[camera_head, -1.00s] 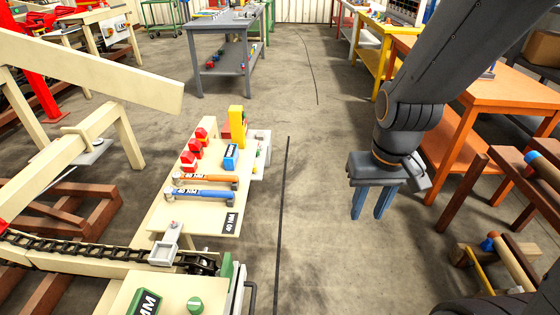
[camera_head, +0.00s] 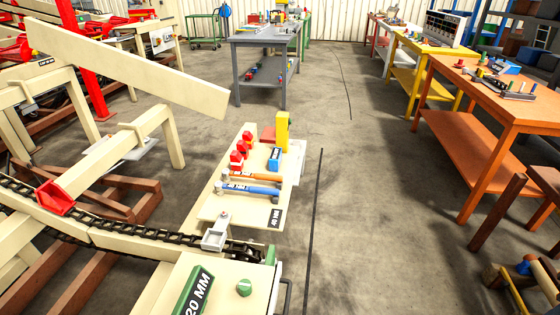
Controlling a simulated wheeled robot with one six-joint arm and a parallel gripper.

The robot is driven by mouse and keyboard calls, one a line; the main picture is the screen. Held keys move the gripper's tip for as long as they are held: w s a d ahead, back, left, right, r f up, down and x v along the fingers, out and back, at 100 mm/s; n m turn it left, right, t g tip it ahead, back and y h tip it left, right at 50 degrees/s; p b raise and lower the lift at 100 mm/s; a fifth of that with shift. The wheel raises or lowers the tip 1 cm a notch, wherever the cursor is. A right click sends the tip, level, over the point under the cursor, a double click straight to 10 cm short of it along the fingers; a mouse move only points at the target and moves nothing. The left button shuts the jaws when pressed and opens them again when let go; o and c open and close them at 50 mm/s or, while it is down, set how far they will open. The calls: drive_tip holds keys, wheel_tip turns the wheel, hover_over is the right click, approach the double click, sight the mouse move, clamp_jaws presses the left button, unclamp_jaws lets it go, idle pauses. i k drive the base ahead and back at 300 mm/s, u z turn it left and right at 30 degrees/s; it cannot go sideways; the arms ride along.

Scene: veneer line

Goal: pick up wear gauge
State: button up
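I cannot pick out the wear gauge with certainty. A cream board (camera_head: 240,211) in the middle holds a tool with an orange bar (camera_head: 262,177) and one with a blue bar (camera_head: 255,190), lying side by side. Behind them on the board are red blocks (camera_head: 237,158), a blue block (camera_head: 274,159) and an upright yellow block (camera_head: 282,132). The orange table (camera_head: 478,88) at the right carries a grey metal tool (camera_head: 517,95), a blue box (camera_head: 506,68) and small items too small to name. My gripper is out of view.
A grey table (camera_head: 262,40) and a yellow table (camera_head: 425,50) stand farther back. The concrete aisle (camera_head: 370,170) between is clear. Brown wooden frames stand at the right edge.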

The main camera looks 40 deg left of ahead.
sight(275, 159)
drive_tip(key=u, duration=0.3)
drive_tip(key=i, duration=1.6)
drive_tip(key=u, duration=1.05)
drive_tip(key=i, duration=1.05)
drive_tip(key=u, duration=1.55)
drive_tip(key=i, duration=0.45)
drive_tip(key=u, duration=0.5)
